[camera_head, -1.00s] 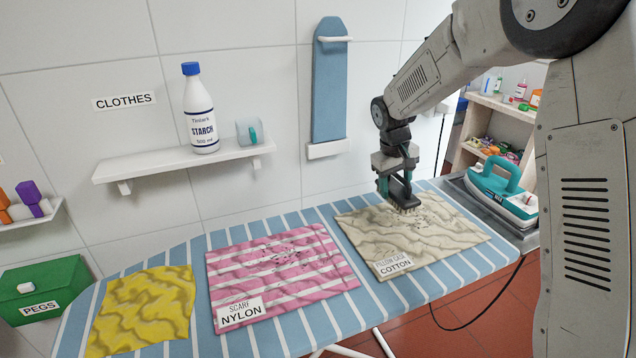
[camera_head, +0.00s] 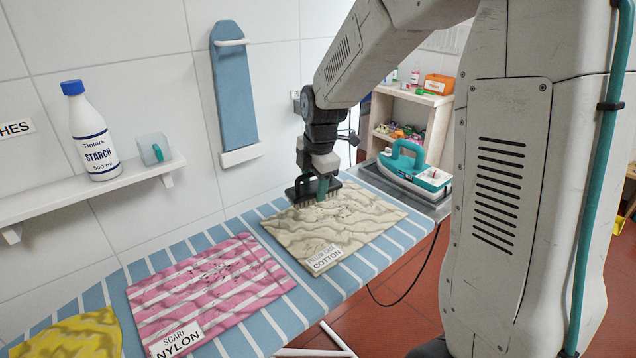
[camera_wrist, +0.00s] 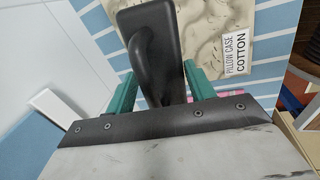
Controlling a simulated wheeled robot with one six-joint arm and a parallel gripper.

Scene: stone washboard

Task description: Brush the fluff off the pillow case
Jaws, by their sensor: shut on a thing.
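The beige pillow case (camera_head: 350,232), labelled cotton, lies wrinkled on the blue-striped ironing board (camera_head: 222,338). Dark specks of fluff (camera_head: 345,212) show on its far part. My gripper (camera_head: 323,186) is shut on a dark brush (camera_head: 300,192), with its bristles down at the far left edge of the pillow case. I cannot tell whether the bristles touch the cloth. In the wrist view the black brush (camera_wrist: 150,50) sits between the green fingers of my gripper (camera_wrist: 158,85), and the pillow case (camera_wrist: 212,35) shows beyond it.
A pink striped nylon scarf (camera_head: 205,290) with dark specks and a yellow cloth (camera_head: 75,335) lie to the left. A teal iron (camera_head: 412,170) stands at the board's right end. A wall shelf (camera_head: 90,187) holds a starch bottle (camera_head: 90,135).

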